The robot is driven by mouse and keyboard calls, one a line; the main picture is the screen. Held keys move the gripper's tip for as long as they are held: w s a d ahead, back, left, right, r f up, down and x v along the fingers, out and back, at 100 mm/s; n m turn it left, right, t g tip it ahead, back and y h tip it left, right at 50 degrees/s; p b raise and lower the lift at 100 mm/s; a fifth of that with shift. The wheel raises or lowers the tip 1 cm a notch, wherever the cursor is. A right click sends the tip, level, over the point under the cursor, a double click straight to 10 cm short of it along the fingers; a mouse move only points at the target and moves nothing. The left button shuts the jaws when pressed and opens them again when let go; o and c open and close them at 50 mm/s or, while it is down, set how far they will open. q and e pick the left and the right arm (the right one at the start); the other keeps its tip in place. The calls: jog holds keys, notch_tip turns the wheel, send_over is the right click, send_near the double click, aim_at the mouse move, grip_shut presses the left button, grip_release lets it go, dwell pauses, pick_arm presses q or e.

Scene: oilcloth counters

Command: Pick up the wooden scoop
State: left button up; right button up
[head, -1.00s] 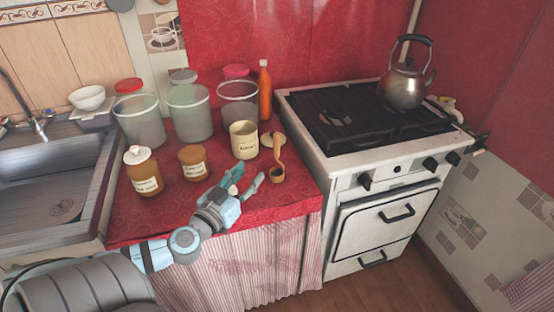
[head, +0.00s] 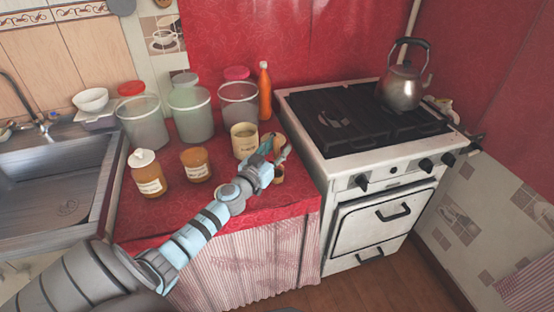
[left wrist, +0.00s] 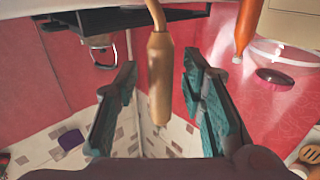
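The wooden scoop (head: 278,178) stands upright on the red counter (head: 221,203) near its right edge. Its bowl shows below my left gripper (head: 279,149); the gripper hides part of the handle. In the left wrist view the scoop's golden-brown handle (left wrist: 160,80) lies between the two teal fingers of my left gripper (left wrist: 160,68). The fingers are open, with a visible gap on each side of the handle. My right gripper is not in view.
A cream canister (head: 244,141) stands just left of the gripper, with an orange bottle (head: 265,92) behind. Two amber jars (head: 148,178) (head: 196,165) and large clear containers (head: 191,118) stand further left. The stove (head: 335,160) adjoins on the right.

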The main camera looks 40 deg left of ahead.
pick_arm(q)
grip_shut()
